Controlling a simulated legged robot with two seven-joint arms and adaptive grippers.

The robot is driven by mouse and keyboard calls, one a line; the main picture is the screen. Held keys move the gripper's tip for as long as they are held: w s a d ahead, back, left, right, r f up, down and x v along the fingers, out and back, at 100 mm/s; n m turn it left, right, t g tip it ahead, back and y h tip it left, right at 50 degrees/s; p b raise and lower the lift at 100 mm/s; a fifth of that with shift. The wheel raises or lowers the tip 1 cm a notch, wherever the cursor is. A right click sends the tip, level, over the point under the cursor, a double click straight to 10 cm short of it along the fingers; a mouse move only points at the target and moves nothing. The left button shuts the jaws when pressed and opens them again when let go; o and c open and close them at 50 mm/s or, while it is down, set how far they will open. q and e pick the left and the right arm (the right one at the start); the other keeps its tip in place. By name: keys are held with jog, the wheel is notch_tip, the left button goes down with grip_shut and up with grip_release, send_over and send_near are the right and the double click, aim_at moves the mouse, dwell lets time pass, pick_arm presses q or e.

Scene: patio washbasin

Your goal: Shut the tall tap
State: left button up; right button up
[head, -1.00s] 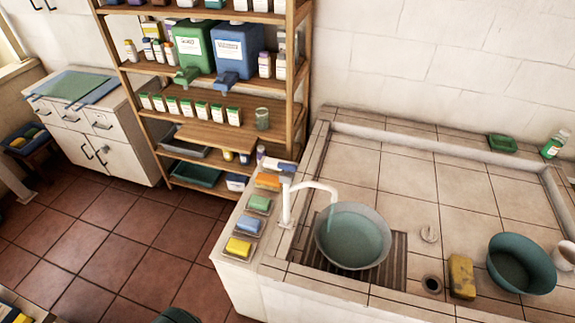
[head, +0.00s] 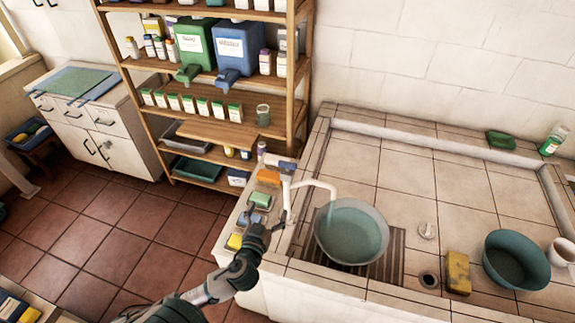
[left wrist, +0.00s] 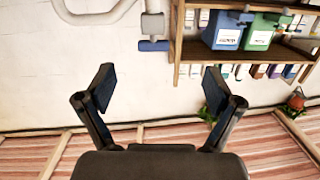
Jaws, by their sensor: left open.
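The tall tap (head: 318,186) is a white pipe rising at the left of the basin, its spout bent right over a bowl. A pale streak, seemingly water, falls from the spout. A blue piece (head: 287,168), apparently its handle, sits at the top of the pipe. In the left wrist view, which looks upside down, the tap (left wrist: 153,24) and its blue piece (left wrist: 153,45) show at the top centre. My left gripper (head: 267,212) is open and empty, over the ledge just left of the tap, apart from the handle. It also shows in the left wrist view (left wrist: 158,85). My right gripper is not in view.
The round bowl (head: 351,232) under the spout holds water and stands on a drain grate. Soap dishes (head: 260,201) line the ledge beneath my left gripper. A yellow sponge (head: 458,272) and teal bowl (head: 516,260) are at the right. A wooden shelf (head: 215,135) stands behind.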

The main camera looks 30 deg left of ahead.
aim_at(286, 166)
pick_arm(q)
jog(key=shift+t, duration=0.6)
jog(key=r+p+x, duration=0.1)
jog(key=x, duration=0.4)
jog(key=r+p+x, duration=0.1)
jog(key=x, duration=0.5)
jog(key=r+p+x, duration=0.1)
jog(key=p+x, duration=0.1)
jog(key=x, duration=0.4)
jog(key=shift+w+d, duration=0.1)
jog(key=shift+d, duration=0.3)
jog(key=shift+w+a+h, duration=0.1)
jog(key=shift+w+h, duration=0.2)
jog(key=shift+w, duration=0.1)
jog(key=shift+c, duration=0.3)
jog(key=c, duration=1.1)
